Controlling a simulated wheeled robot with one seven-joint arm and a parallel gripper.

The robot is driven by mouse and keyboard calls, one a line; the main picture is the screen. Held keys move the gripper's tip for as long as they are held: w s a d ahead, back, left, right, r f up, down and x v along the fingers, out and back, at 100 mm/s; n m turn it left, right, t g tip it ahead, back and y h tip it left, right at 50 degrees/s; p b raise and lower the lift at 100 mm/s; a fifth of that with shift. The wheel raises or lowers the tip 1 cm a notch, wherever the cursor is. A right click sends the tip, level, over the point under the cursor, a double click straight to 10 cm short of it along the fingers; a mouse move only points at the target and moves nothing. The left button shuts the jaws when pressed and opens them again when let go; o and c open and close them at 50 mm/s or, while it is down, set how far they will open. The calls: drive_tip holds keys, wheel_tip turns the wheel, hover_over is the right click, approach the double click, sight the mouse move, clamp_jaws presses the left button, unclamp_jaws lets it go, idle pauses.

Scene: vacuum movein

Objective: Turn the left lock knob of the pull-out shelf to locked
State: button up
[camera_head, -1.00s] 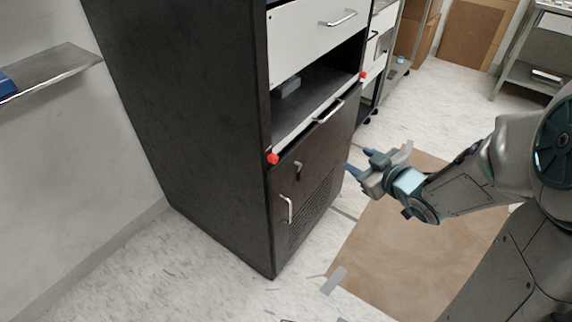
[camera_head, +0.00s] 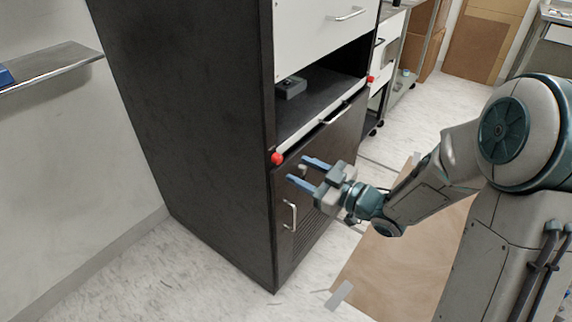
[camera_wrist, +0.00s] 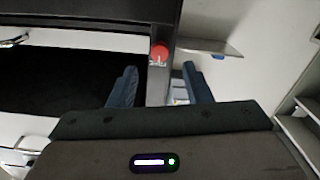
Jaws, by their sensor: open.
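The left lock knob (camera_head: 277,158) is a red knob at the left front corner of the pull-out shelf (camera_head: 318,118) in the dark cabinet. In the wrist view the red knob (camera_wrist: 159,52) shows beyond my fingertips, between their lines and nearer the left finger. My gripper (camera_head: 303,171) is open and empty, a little right of and below the knob in the head view, apart from it. It also shows in the wrist view (camera_wrist: 159,72). The right red knob (camera_head: 370,79) is at the shelf's other front corner. The knob's exact turn is too small to tell.
A white drawer (camera_head: 315,35) is above the shelf bay. A small grey box (camera_head: 291,87) lies inside the bay. The lower door has a vertical handle (camera_head: 289,214). A wall shelf (camera_head: 50,66) is at the left. Brown board (camera_head: 400,265) lies on the floor.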

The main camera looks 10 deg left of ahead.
sight(280, 160)
drive_tip(key=x, duration=0.5)
drive_tip(key=shift+w+a, duration=0.1)
drive_tip(key=shift+a, duration=0.15)
clamp_jaws()
